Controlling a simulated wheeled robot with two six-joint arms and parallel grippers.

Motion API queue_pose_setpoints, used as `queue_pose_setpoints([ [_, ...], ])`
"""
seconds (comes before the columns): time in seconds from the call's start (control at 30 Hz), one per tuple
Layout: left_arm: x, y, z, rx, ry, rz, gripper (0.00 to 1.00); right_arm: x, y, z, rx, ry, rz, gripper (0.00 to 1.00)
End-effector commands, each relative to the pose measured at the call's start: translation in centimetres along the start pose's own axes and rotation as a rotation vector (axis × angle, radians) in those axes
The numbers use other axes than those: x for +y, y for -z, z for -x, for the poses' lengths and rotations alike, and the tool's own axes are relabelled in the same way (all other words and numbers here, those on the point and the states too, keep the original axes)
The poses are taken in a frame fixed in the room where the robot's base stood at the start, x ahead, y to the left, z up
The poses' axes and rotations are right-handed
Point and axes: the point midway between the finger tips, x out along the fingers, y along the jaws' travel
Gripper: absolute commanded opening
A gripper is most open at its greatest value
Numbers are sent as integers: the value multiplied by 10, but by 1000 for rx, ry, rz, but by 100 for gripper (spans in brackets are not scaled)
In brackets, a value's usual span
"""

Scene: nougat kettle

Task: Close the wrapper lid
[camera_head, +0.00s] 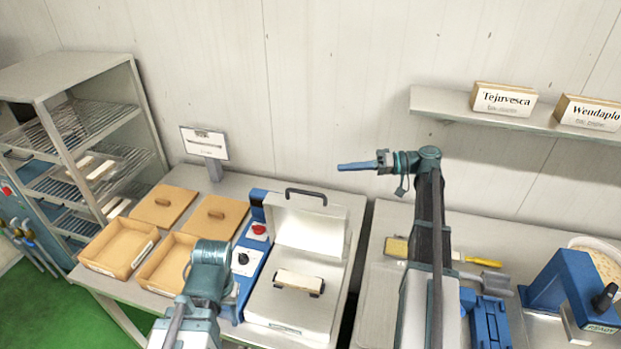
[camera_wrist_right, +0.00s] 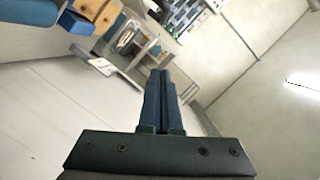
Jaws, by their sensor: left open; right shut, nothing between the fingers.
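The wrapper (camera_head: 258,318) is a white machine with a blue side panel at the centre of the table in the head view. Its white lid (camera_head: 312,228) stands raised at the back, with a dark handle (camera_head: 306,192) along its top edge. A pale bar (camera_head: 300,280) with dark ends lies on the wrapper's bed. My right gripper (camera_head: 345,167) is shut and empty, pointing left, above and to the right of the lid handle in the picture. Its closed fingers also show in the right wrist view (camera_wrist_right: 161,95). My left gripper (camera_head: 212,252) is left of the wrapper; its fingers are mostly hidden.
Two open wooden boxes (camera_head: 118,228) and two wooden lids (camera_head: 163,206) lie left of the wrapper. A small sign (camera_head: 205,143) stands behind. A wire rack (camera_head: 75,125) is at far left. A shelf (camera_head: 440,105) and a blue device (camera_head: 565,290) are at right.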

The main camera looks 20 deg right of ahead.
Motion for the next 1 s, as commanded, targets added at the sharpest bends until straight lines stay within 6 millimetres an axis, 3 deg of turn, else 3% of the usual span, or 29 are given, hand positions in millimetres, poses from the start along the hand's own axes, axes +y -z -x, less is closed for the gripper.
queue_pose_setpoints([
  [0.17, 0, 0, -3, 0, 0, 0, 50, 0, -1, -16, -1, 1, 0, 0],
  [0.6, 2, 1, -16, 0, 0, 0, 50, 0, -2, -102, -2, 2, 0, 0],
  [0.8, 3, 2, -35, 1, 1, -4, 50, 1, -30, -108, 0, 0, 0, 0],
  [1.0, 4, 2, -39, 0, 1, -6, 50, 0, -39, -110, 0, 0, 0, 0],
])
